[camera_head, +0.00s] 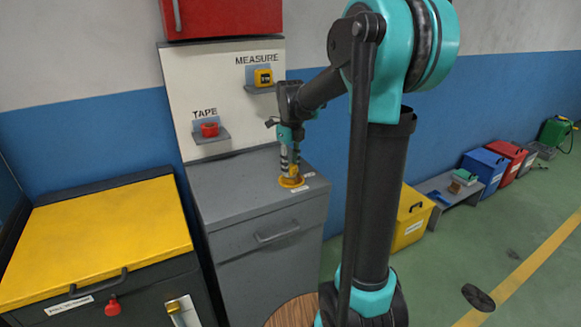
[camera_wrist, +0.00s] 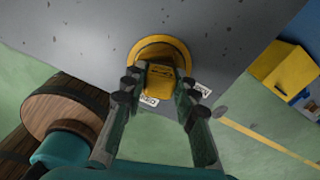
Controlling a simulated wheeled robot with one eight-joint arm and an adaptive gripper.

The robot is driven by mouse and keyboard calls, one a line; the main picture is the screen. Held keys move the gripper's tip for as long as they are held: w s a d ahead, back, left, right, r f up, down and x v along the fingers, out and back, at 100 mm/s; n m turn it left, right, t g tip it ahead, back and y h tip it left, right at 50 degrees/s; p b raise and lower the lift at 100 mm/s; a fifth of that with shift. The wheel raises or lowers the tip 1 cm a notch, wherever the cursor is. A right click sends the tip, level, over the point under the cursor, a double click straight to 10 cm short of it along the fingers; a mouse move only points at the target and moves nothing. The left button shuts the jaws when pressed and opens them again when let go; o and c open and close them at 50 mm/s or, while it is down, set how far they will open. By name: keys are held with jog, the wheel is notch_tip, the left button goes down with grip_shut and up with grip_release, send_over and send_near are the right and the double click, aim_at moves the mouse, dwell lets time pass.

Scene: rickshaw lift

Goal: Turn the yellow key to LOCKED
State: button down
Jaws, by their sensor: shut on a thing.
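The yellow key (camera_wrist: 162,74) stands on a round yellow base (camera_wrist: 150,46) on top of the grey cabinet (camera_head: 235,190). The base also shows in the head view (camera_head: 292,182), under my gripper (camera_head: 290,163). My gripper points down over the base. In the wrist view its two fingers (camera_wrist: 160,90) are on either side of the key and shut on it. Two small white labels lie by the base, one to the right (camera_wrist: 203,90) and one near the key's lower end (camera_wrist: 150,101). Their words are too small to read surely, so the key's setting cannot be told.
A board behind the cabinet holds a red tape (camera_head: 209,129) and a yellow measure (camera_head: 263,77) on small shelves. A yellow-topped cabinet (camera_head: 100,235) stands at left. A round wooden top (camera_head: 295,312) is near my base. Coloured bins line the wall at right; the green floor there is mostly clear.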

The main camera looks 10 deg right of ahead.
jog(key=m, duration=0.3)
jog(key=shift+m, duration=0.3)
dwell(0.3)
jog(key=c, duration=1.1)
grip_release()
jog(key=shift+r, duration=0.1)
